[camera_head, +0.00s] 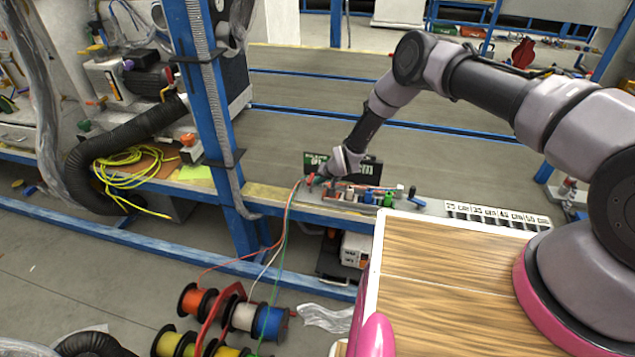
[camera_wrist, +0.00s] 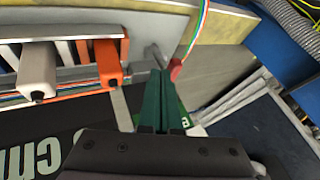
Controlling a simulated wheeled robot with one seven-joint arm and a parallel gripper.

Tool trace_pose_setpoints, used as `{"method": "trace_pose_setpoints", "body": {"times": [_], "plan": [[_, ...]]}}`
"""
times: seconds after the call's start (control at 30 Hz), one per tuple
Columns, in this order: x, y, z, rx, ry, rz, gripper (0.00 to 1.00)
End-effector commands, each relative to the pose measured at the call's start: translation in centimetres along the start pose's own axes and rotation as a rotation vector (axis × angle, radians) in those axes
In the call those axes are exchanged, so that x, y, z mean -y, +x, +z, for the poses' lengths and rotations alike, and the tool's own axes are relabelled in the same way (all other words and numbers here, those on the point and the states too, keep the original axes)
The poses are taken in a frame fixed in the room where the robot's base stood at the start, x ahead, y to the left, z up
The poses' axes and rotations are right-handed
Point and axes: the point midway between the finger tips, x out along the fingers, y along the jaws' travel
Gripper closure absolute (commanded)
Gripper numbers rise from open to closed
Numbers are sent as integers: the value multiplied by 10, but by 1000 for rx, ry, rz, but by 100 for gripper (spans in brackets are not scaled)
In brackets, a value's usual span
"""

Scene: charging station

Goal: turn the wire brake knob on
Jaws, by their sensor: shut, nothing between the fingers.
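My gripper (camera_head: 318,180) is at the left end of the wire station on the far bench. In the wrist view its green fingers (camera_wrist: 160,90) are together with nothing between them. A small red knob (camera_wrist: 176,70) sits just right of the fingertips, beside the colored wires (camera_wrist: 198,30); I cannot tell whether it touches them. It may be the wire brake knob, but its setting cannot be read. An orange lever (camera_wrist: 110,62) and a white lever (camera_wrist: 38,70) are left of the fingers.
A black panel with white lettering (camera_wrist: 30,155) lies under the levers. A blue post (camera_head: 205,120) stands left of the station. Wire spools (camera_head: 240,318) are on the floor below, their wires rising to it. A wood-topped surface (camera_head: 450,270) is in front.

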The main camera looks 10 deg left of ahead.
Motion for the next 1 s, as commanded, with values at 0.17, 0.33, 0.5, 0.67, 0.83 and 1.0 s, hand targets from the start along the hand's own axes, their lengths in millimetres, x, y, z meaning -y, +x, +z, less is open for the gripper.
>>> {"method": "trace_pose_setpoints", "body": {"times": [0.17,0.33,0.5,0.67,0.83,1.0], "plan": [[0,11,0,0,0,0,100],[0,12,0,0,0,0,100],[0,12,0,0,0,0,100],[1,12,1,-5,8,5,100],[2,12,2,-22,38,22,100],[3,12,2,-31,58,32,100]]}}
